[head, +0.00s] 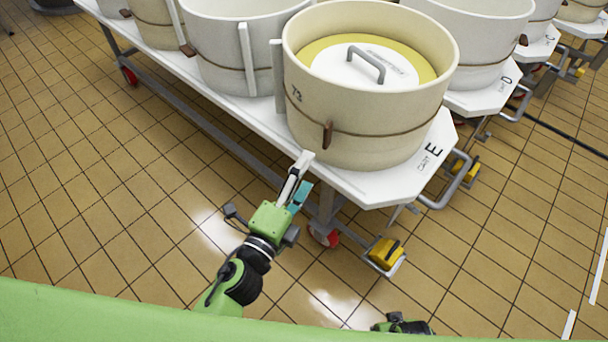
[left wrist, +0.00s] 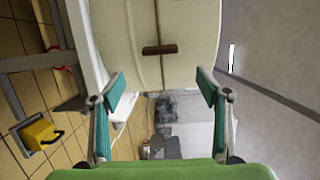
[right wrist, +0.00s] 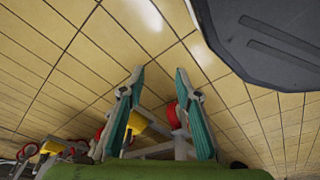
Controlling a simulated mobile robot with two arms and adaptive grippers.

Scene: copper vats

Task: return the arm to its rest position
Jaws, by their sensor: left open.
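My left gripper (head: 301,180) is open in the head view, at the near edge of the cart marked E. Its two teal-padded fingers stand wide apart in the left wrist view (left wrist: 162,86), with nothing between them. The cream vat (head: 365,130) with a brown clasp is just beyond the fingertips. It fills the top of the left wrist view (left wrist: 135,25). My right gripper (head: 403,325) is only partly seen at the bottom of the head view. In the right wrist view (right wrist: 160,75) its fingers are apart and empty above the tiled floor.
The white cart top (head: 390,185) carries a row of vats, with similar carts at the right. A yellow caster pedal (head: 385,251) and grey handle (head: 455,185) stick out at the cart's near end. Tiled floor (head: 90,190) at the left is clear.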

